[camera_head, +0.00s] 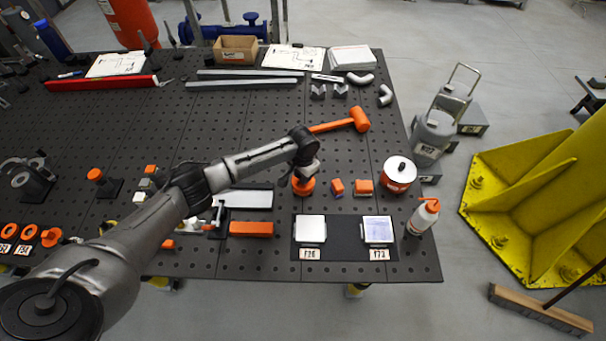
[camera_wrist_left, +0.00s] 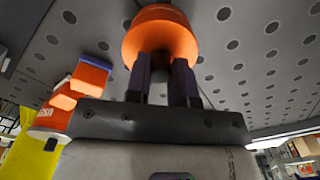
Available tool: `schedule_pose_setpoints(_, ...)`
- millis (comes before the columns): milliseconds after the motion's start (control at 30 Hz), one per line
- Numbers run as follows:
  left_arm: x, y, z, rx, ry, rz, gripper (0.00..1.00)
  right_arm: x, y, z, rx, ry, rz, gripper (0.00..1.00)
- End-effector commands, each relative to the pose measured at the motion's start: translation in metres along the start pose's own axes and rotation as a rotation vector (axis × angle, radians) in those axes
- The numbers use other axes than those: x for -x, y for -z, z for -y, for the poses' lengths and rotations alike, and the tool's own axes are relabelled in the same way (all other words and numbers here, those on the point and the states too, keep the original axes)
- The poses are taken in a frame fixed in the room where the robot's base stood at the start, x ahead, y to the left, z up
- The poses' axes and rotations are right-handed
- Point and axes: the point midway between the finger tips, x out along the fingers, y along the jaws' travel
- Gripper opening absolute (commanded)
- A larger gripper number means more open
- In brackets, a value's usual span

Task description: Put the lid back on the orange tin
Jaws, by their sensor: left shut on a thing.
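An orange tin (camera_head: 398,177) with a pale label stands upright near the bench's right edge. Its top looks white and round with a small dark spot at the centre; I cannot tell if that is a lid. The tin also shows at the lower left in the left wrist view (camera_wrist_left: 47,117). My left gripper (camera_head: 304,175) points down left of the tin, shut on a round orange piece (camera_head: 302,187). In the left wrist view this piece (camera_wrist_left: 160,35) sits at the fingertips, close to the bench; contact with the bench is unclear. My right gripper is not in view.
Two small orange blocks (camera_head: 363,186) (camera_head: 337,186) lie between the round piece and the tin. An orange mallet (camera_head: 357,119) lies behind. A squeeze bottle (camera_head: 423,217) and a dark mat (camera_head: 345,250) with two pale plates are in front.

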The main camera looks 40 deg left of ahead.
Motion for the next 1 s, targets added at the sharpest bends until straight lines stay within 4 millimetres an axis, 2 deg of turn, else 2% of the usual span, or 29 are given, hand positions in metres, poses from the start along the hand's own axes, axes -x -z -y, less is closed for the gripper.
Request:
schedule_pose_setpoints(167, -0.0001, -0.0001, 0.0, 0.0, 0.0, 0.0, 0.0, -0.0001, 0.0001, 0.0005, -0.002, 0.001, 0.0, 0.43)
schedule_pose_setpoints(200, -0.0001, -0.0001, 0.0, 0.0, 0.0, 0.0, 0.23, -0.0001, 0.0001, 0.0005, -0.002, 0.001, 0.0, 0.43)
schedule_pose_setpoints(500, -0.0001, -0.0001, 0.0001, 0.0, 0.0, 0.0, 0.52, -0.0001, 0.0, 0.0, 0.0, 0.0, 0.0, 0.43)
schedule_pose_setpoints(667, -0.0001, -0.0001, 0.0002, 0.0, 0.0, 0.0, 0.52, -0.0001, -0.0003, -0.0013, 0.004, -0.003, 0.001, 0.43)
schedule_pose_setpoints(900, -0.0002, -0.0002, 0.0002, 0.0, 0.0, 0.0, 0.75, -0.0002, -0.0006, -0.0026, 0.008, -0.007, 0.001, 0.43)
schedule_pose_setpoints(1000, -0.0002, -0.0002, 0.0002, 0.0, 0.0, 0.0, 0.77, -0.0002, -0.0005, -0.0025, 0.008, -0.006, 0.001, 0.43)
